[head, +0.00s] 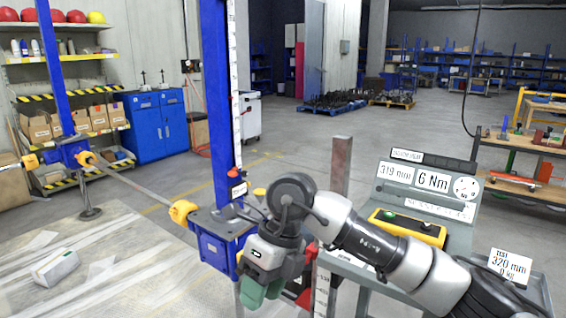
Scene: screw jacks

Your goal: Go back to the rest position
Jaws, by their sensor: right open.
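My right arm comes in from the lower right. Its right gripper (262,289), with green finger pads, points down just in front of the blue gearbox (215,249) of the near screw jack. The gripper is open, and no object shows between its fingers. I cannot tell whether it touches the gearbox, and the arm hides part of what lies behind. The near jack's tall blue column (216,95) stands upright with a scale strip along it. A far screw jack (70,152) stands at the left, joined by a shaft (135,184). My left gripper is not in view.
A grey console (425,205) reads 319 mm and 6 Nm. A sign (509,266) at the right reads TEST 320 mm. A white box (55,268) lies on the pale surface at lower left. Blue cabinets (155,125) and shelves stand behind; the middle floor is clear.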

